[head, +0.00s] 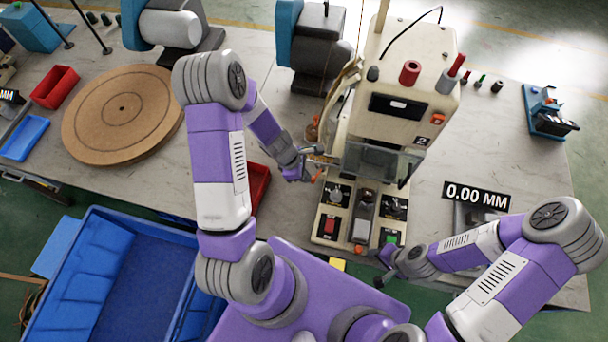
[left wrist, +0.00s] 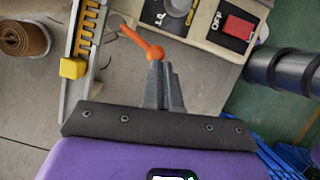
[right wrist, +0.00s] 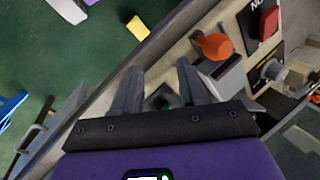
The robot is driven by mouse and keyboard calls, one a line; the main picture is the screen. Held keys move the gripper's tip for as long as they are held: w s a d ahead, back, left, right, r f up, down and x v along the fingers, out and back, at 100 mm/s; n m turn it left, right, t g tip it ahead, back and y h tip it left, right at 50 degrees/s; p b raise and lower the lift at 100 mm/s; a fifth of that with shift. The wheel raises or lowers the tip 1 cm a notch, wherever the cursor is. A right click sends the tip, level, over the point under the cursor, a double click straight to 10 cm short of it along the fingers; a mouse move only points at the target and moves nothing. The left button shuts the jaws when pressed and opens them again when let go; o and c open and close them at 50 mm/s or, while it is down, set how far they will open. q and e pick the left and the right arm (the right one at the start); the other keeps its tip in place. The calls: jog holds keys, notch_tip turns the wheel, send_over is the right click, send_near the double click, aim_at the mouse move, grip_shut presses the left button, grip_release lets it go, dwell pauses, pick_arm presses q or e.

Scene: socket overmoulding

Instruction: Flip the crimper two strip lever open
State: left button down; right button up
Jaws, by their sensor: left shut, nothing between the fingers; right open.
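Crimper two (head: 405,110) is the cream machine marked "2", standing on the bench in the head view. The strip lever, orange with a rounded end (left wrist: 154,52), shows in the left wrist view; its orange also shows small at the machine's left side in the head view (head: 317,176). My left gripper (head: 305,162) is shut and empty, its fingertips (left wrist: 160,68) right at the lever's rounded end. I cannot tell whether they touch. My right gripper (head: 382,268) is open and empty, low in front of the control panel, with its fingers (right wrist: 158,75) apart.
The control panel has a red button (head: 330,226), a green button (head: 389,239) and an orange knob (right wrist: 215,45). A toothed rail with a yellow block (left wrist: 72,68) lies beside the lever. A red bin (head: 258,186) and a blue crate (head: 98,225) are to the left.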

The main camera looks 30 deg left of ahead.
pick_arm(q)
jog(key=shift+w+a, duration=0.1)
pick_arm(e)
jog(key=shift+r, duration=0.1)
jog(key=shift+s+r+p, duration=0.1)
jog(key=shift+r+p, duration=0.25)
jog(key=shift+p, duration=0.05)
jog(key=shift+r, duration=0.1)
pick_arm(q)
jog(key=shift+w+a, duration=0.25)
jog(key=shift+w, duration=0.35)
jog(key=shift+a, duration=0.1)
pick_arm(e)
jog(key=shift+a+r, duration=0.1)
pick_arm(q)
jog(key=s+a+r+p, duration=0.2)
jog(key=a+r+p, duration=0.1)
jog(key=a+r, duration=0.4)
notch_tip(320, 180, up, 2)
jog(key=shift+s+r, duration=0.2)
jog(key=shift+s, duration=0.05)
pick_arm(e)
notch_tip(320, 180, up, 2)
jog(key=shift+r, duration=0.25)
